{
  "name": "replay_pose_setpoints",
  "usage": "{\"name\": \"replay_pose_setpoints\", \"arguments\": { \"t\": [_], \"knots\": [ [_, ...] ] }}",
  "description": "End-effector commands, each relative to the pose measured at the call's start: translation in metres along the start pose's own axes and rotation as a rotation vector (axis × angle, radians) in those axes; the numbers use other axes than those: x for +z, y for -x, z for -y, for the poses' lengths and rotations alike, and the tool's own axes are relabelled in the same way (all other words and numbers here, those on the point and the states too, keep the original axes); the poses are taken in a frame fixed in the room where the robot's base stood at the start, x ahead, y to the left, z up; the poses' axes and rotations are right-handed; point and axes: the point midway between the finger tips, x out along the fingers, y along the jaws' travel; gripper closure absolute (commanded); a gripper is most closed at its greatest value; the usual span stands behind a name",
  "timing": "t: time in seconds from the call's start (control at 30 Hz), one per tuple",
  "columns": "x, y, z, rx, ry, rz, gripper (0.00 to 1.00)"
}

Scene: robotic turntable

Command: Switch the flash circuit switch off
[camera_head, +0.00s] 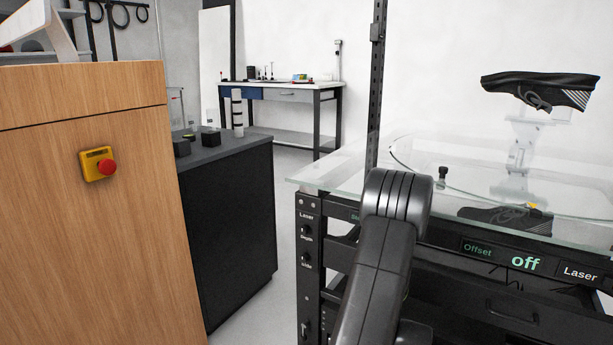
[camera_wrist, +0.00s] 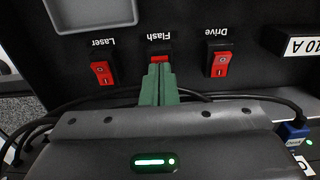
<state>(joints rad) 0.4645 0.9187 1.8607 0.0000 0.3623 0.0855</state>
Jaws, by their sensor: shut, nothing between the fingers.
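The red Flash switch (camera_wrist: 159,58) sits in the middle of a row of three red rockers on a black panel in the wrist view. Its label appears upside down. My gripper (camera_wrist: 160,70) has its green fingers shut, with nothing between them. The fingertips are right at the Flash switch and cover its lower part in the picture. I cannot tell whether they touch it, and its rocker position is hidden. In the head view my arm stands in front of the turntable rig (camera_head: 308,230), and neither the switch nor my gripper shows.
The red Laser switch (camera_wrist: 103,73) is left of the Flash switch and the red Drive switch (camera_wrist: 218,64) is right of it. Black cables (camera_wrist: 250,98) run below the switches. A glass top (camera_head: 330,172) carries a shoe display. A wooden cabinet (camera_head: 90,230) stands at left.

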Motion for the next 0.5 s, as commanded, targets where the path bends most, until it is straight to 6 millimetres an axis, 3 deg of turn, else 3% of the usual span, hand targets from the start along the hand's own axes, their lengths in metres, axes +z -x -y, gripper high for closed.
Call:
{"name": "replay_pose_setpoints", "arguments": {
  "t": [0.5],
  "knots": [
    [-0.0001, -0.0086, 0.0000, 0.000, 0.000, 0.000, 1.00]
  ]
}}
